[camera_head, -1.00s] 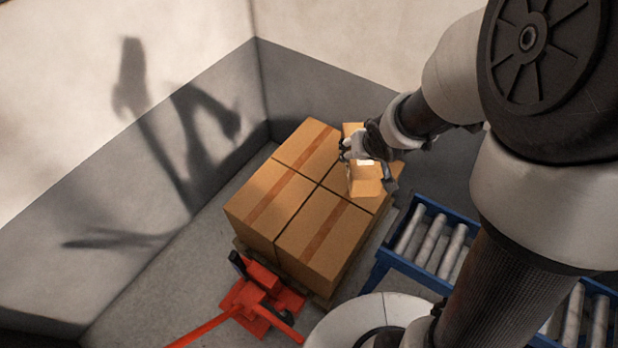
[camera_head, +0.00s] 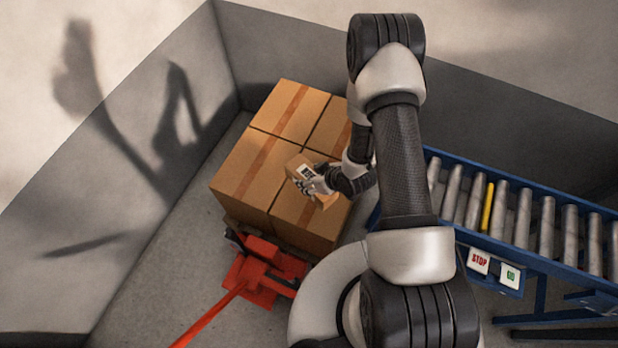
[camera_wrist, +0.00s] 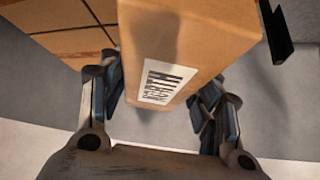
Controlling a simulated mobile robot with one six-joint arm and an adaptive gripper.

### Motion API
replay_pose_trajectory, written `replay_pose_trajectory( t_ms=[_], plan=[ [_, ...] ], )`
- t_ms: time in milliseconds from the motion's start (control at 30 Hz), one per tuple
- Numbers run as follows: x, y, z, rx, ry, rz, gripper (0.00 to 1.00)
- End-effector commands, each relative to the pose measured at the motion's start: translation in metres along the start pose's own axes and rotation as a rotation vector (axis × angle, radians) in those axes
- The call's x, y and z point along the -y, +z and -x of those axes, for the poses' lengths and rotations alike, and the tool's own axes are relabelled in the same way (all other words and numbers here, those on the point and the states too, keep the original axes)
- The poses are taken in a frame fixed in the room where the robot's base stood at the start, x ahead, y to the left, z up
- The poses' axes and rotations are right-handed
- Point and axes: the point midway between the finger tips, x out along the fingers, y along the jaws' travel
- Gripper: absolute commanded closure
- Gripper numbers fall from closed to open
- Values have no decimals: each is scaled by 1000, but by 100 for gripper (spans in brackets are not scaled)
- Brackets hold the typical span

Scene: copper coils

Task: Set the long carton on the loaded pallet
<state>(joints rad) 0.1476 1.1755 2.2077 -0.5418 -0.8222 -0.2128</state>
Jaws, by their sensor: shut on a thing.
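The long carton (camera_wrist: 185,45) is brown cardboard with a white barcode label. My gripper (camera_head: 318,186) is shut on it; in the wrist view the gripper's fingers (camera_wrist: 160,105) stand on either side of its labelled end. In the head view the carton (camera_head: 302,171) shows over the front part of the loaded pallet. Whether it touches the boxes below I cannot tell. The pallet's load is several large taped boxes (camera_head: 247,172) in a block. Box tops also show at the upper left of the wrist view (camera_wrist: 60,25). My arm hides part of the load's right side.
A red pallet jack (camera_head: 262,270) stands at the load's near side, its handle reaching lower left. A blue roller conveyor (camera_head: 545,262) with one yellow roller and STOP and GO signs lies to the right. Grey walls (camera_head: 130,170) close in behind and left.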

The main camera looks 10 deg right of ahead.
Motion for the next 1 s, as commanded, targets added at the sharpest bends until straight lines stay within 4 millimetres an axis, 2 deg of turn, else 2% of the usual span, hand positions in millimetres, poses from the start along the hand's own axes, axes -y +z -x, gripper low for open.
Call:
replay_pose_trajectory(
  t_ms=[33,100,400,733,900,1000],
  plan=[
    [1,12,-15,2,-2,-2,77],
    [1,23,-31,3,-2,-1,77],
    [0,66,-91,1,0,-2,77],
    [0,81,-113,1,1,-2,77],
    [0,98,-135,2,0,-2,77],
    [0,102,-141,1,1,-1,77]
  ],
)
